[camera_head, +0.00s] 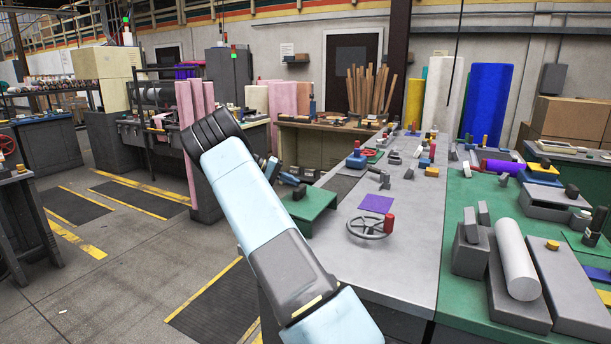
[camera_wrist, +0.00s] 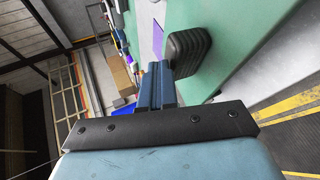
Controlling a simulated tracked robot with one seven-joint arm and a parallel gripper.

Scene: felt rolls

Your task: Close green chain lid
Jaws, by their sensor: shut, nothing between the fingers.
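The green lid (camera_head: 310,203) shows as a green plate with a folded-down front edge, at the left side of the grey bench. A dark grey ribbed knob (camera_head: 299,192) sits on its top near the back. In the wrist view the green surface (camera_wrist: 214,22) fills the upper right, and the ribbed knob (camera_wrist: 188,50) stands out beside my fingertips. My gripper (camera_head: 288,178) is shut and empty, just behind the knob; it also shows in the wrist view (camera_wrist: 158,84). I cannot tell whether it touches the knob. No chain is discernible, and the lid's hinge is hidden.
A handwheel with a red knob (camera_head: 371,226) and a purple sheet (camera_head: 376,203) lie right of the lid on the grey bench (camera_head: 410,255). Grey blocks and a white roll (camera_head: 517,260) occupy the green bench further right. The floor at left is open.

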